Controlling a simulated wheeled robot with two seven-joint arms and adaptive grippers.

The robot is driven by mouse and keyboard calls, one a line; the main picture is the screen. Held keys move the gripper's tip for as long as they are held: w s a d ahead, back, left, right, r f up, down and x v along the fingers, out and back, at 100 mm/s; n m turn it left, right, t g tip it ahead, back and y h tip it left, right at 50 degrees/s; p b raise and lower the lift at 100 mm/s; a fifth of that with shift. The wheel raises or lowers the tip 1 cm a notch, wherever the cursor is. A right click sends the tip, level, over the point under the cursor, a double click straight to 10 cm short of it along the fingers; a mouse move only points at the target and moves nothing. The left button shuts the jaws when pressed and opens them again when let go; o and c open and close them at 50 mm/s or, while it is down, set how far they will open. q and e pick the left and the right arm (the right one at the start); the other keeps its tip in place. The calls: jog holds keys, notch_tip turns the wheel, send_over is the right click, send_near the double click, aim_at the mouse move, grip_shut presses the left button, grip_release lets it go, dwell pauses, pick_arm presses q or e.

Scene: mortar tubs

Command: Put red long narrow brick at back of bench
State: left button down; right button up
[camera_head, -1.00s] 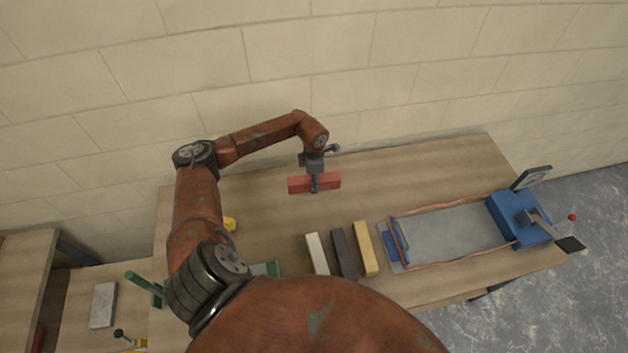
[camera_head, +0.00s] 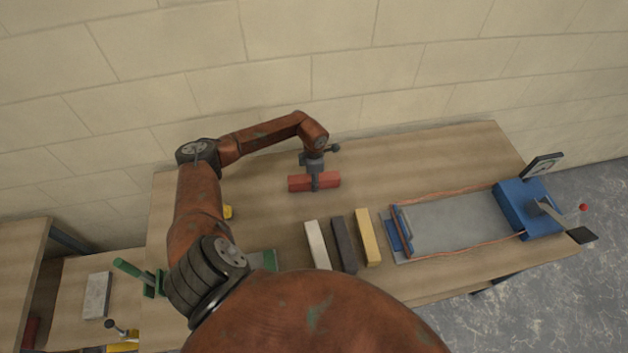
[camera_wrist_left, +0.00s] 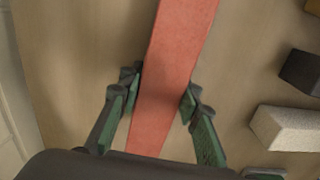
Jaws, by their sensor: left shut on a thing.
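The red long narrow brick (camera_head: 299,183) is at the back part of the wooden bench (camera_head: 420,170), its length running left to right in the head view. My left gripper (camera_head: 315,185) is shut on it near its middle, from above. In the left wrist view the red brick (camera_wrist_left: 172,75) runs between the two green fingers of the left gripper (camera_wrist_left: 164,95). The bench top lies close beneath the brick; I cannot tell whether they touch. My right gripper is not in view.
White (camera_head: 317,245), dark grey (camera_head: 343,245) and yellow (camera_head: 368,238) bricks lie side by side in front. A blue device with a grey plate (camera_head: 455,222) stands at the right. A small yellow thing (camera_head: 228,211) is by my left arm. A block wall (camera_head: 350,70) borders the back.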

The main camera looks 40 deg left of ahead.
pick_arm(q)
jog(key=shift+w+f+b, duration=0.1)
jog(key=shift+f+b, duration=0.25)
jog(key=shift+b, duration=0.05)
dwell(0.4)
jog(key=c, duration=1.6)
grip_release()
jog(key=shift+o, duration=1.4)
jog(key=shift+f, duration=0.1)
notch_tip(320, 180, up, 12)
jog(key=shift+r, duration=0.1)
